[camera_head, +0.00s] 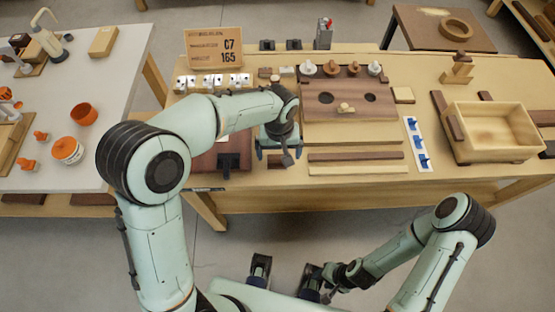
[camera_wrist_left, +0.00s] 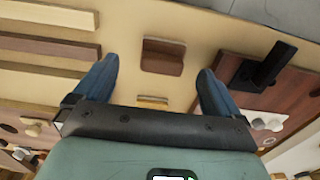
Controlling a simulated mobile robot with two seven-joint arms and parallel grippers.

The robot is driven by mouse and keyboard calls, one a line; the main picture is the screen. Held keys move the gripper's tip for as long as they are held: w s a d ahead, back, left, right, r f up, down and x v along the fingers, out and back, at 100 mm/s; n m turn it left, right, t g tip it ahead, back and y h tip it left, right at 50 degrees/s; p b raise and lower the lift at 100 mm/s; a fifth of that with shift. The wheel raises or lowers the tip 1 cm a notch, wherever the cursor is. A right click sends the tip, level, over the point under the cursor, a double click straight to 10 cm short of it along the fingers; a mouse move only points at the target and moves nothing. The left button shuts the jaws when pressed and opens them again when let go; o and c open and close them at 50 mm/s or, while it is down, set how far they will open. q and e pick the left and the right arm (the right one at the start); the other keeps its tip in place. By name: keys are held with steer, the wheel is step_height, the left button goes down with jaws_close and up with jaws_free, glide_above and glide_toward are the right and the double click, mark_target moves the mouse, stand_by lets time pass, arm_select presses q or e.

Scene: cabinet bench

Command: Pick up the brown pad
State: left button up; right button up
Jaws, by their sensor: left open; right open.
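A small brown pad (camera_wrist_left: 163,57) lies on the light wooden bench top, with a raised lip along one side. In the left wrist view it sits between and just beyond the two blue fingertips of my left gripper (camera_wrist_left: 159,68). The fingers are open and apart from it. In the head view the pad (camera_head: 275,162) shows near the bench's front edge, partly hidden by my left gripper (camera_head: 278,152), which hangs over it. My right gripper (camera_head: 317,284) is low in front of the bench, away from the pad, empty as far as I can see.
A dark red-brown board with a black block (camera_head: 229,162) lies left of the pad. Wooden strips (camera_head: 356,156) and a board with holes (camera_head: 350,106) lie to its right. A wooden tray (camera_head: 456,143) stands further right. A white table (camera_head: 110,135) with orange pots is at left.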

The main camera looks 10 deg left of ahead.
mark_target(277, 158)
arm_select(q)
steer(key=f, duration=0.5)
steer(key=shift+w+a+f, duration=0.1)
steer(key=shift+a+f, duration=0.05)
steer(key=shift+a, duration=0.1)
steer(key=c, duration=1.1)
